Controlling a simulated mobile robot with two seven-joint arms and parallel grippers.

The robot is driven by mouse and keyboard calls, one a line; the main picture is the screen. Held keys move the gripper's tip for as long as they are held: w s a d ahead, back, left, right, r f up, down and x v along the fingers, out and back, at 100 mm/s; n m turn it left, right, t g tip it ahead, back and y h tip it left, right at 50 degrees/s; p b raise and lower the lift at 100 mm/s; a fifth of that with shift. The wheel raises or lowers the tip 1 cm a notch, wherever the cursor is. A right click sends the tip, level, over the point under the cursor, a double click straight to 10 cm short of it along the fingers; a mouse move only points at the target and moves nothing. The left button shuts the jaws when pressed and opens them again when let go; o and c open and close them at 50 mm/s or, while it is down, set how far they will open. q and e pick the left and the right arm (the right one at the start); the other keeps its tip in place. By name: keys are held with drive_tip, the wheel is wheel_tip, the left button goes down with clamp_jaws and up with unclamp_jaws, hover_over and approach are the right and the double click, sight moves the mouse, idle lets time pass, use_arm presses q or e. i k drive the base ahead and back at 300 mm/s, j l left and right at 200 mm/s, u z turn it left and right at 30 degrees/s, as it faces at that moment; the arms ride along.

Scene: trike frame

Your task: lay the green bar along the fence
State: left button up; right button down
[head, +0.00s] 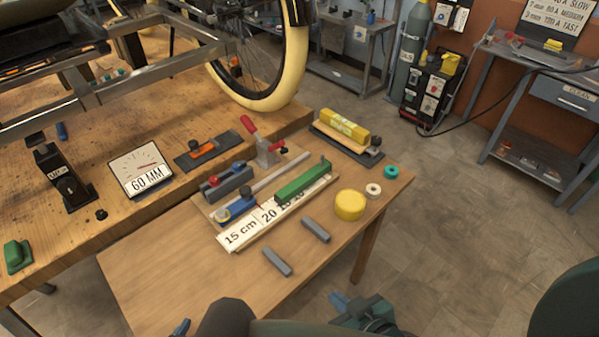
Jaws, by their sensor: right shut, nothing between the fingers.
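The green bar (301,183) lies on the jig on the small wooden table, partly over the white printed scale (250,228). It runs roughly parallel to a long grey rail (282,171), which looks like the fence, on its far side. I cannot tell whether they touch. My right gripper (343,303) is shut and empty at the bottom edge, well in front of the table. Only a small blue tip of my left gripper (181,328) shows at the bottom edge, so its jaws are unclear.
A red-handled clamp (262,142) stands behind the rail. Two grey blocks (278,262) (316,229) lie in front of the scale. The table's near left is clear.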

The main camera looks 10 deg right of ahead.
sight(304, 181)
drive_tip(key=l+u, duration=0.1)
drive_tip(key=u, duration=0.35)
drive_tip(key=l+u, duration=0.1)
drive_tip(key=u, duration=0.4)
drive_tip(key=l+u, duration=0.1)
drive_tip(key=u, duration=0.35)
drive_tip(key=k+l+u, duration=0.1)
drive_tip(key=l+u, duration=0.25)
drive_tip(key=k+l+u, duration=0.1)
drive_tip(key=l+u, duration=0.2)
drive_tip(key=k+l+u, duration=0.15)
drive_tip(key=u, duration=0.2)
